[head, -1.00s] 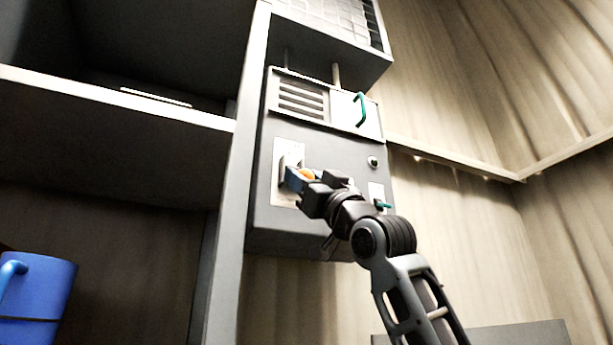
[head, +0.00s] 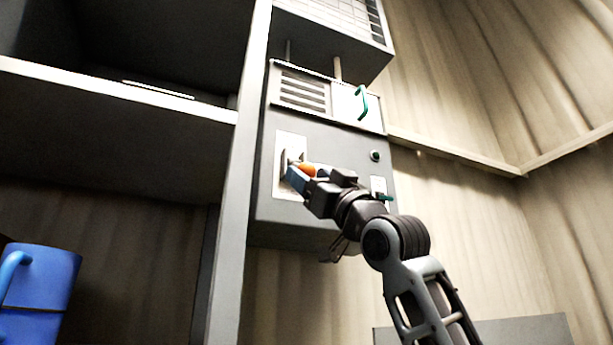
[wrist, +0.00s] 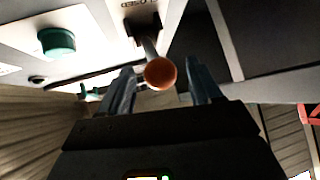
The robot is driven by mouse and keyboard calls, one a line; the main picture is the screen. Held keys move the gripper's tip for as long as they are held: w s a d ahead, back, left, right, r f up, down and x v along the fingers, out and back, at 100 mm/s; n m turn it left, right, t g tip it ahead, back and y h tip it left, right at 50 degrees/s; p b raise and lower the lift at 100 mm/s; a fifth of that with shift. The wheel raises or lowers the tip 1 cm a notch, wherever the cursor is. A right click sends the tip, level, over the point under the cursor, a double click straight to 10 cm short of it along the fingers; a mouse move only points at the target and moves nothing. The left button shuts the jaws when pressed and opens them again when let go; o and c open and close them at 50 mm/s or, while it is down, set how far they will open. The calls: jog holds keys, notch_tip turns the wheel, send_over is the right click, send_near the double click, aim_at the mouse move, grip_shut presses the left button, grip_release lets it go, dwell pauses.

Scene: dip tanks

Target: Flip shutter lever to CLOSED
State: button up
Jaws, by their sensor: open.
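The shutter lever (head: 307,169) has an orange knob and sits on a white plate (head: 283,184) on the front of a grey control box. In the wrist view its round orange knob (wrist: 160,73) is on a pale stem coming from a dark slot, with the word CLOSED printed beside the slot. My gripper (head: 300,174) is at the lever. In the wrist view the blue-grey fingers of my gripper (wrist: 160,80) are apart, one on each side of the knob, with gaps showing. The far side of the lever's slot is partly hidden in the head view.
The grey box (head: 320,140) also has a green handle (head: 362,102), a round button (head: 375,156) and a small teal knob (head: 384,197). A grey post (head: 238,180) stands just left of it. A blue mug (head: 40,290) is at lower left.

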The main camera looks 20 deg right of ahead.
jog(key=b+v, duration=0.1)
jog(key=v, duration=0.4)
jog(key=shift+s+d+f, duration=0.1)
jog(key=shift+s+f, duration=0.05)
jog(key=shift+f, duration=0.15)
